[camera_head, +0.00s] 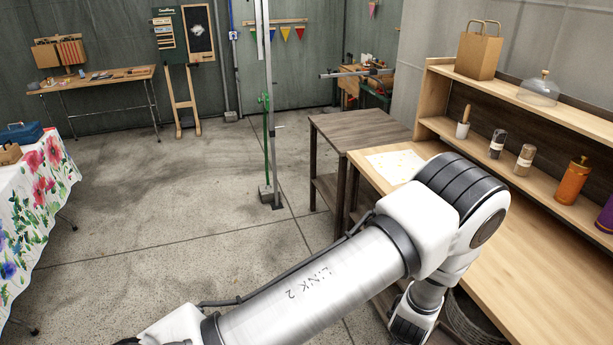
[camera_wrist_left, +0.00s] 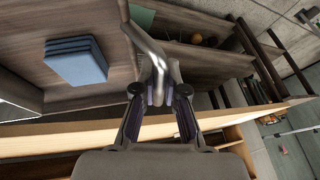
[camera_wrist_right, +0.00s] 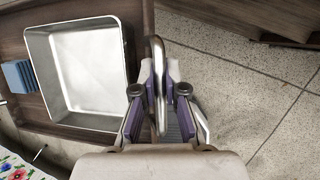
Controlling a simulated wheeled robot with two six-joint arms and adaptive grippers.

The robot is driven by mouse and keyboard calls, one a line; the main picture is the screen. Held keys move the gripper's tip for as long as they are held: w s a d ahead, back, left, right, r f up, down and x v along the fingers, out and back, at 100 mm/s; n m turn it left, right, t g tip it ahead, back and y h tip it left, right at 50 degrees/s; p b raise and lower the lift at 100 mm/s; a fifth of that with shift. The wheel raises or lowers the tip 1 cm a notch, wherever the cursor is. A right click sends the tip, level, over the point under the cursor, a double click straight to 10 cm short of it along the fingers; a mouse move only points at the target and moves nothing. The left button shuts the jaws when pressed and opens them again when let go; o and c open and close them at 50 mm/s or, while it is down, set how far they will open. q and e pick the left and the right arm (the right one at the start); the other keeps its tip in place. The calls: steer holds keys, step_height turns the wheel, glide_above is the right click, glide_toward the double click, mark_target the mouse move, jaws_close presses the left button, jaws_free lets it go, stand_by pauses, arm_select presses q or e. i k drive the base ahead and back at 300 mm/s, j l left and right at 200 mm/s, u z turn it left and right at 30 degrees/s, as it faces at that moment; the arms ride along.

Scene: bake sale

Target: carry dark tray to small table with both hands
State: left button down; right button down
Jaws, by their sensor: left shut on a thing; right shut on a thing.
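The dark wooden tray shows in the left wrist view (camera_wrist_left: 118,62) and the right wrist view (camera_wrist_right: 139,70). A square metal pan (camera_wrist_right: 88,65) and a blue stack (camera_wrist_right: 20,76) rest on it. The blue stack also shows in the left wrist view (camera_wrist_left: 76,62). My left gripper (camera_wrist_left: 158,88) is shut on one metal handle of the tray. My right gripper (camera_wrist_right: 158,92) is shut on the other metal handle. The tray and both fingertips are out of the head view. A small table with a dark top (camera_head: 355,127) stands ahead, right of centre.
A wooden counter with shelves (camera_head: 540,265) runs along the right. A post (camera_head: 270,110) with a foot stands left of the small table. A flower-cloth table (camera_head: 40,200) is at the left. My arm covers the lower middle.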

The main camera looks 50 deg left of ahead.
mark_target(363, 126)
steer(key=j+u, duration=0.15)
steer(key=u, duration=1.75)
steer(key=i+u, duration=0.35)
steer(key=i, duration=3.15)
steer(key=i+j+z, duration=0.1)
steer(key=i+z, duration=0.4)
steer(key=i+j+z, duration=0.3)
steer(key=i+z, duration=0.2)
steer(key=z, duration=1.75)
steer(key=i+j, duration=0.25)
steer(key=i, duration=0.25)
steer(key=i+j+z, duration=0.1)
steer(key=i+j, duration=0.15)
steer(key=i, duration=0.2)
steer(key=i+j, duration=0.3)
steer(key=i, duration=0.2)
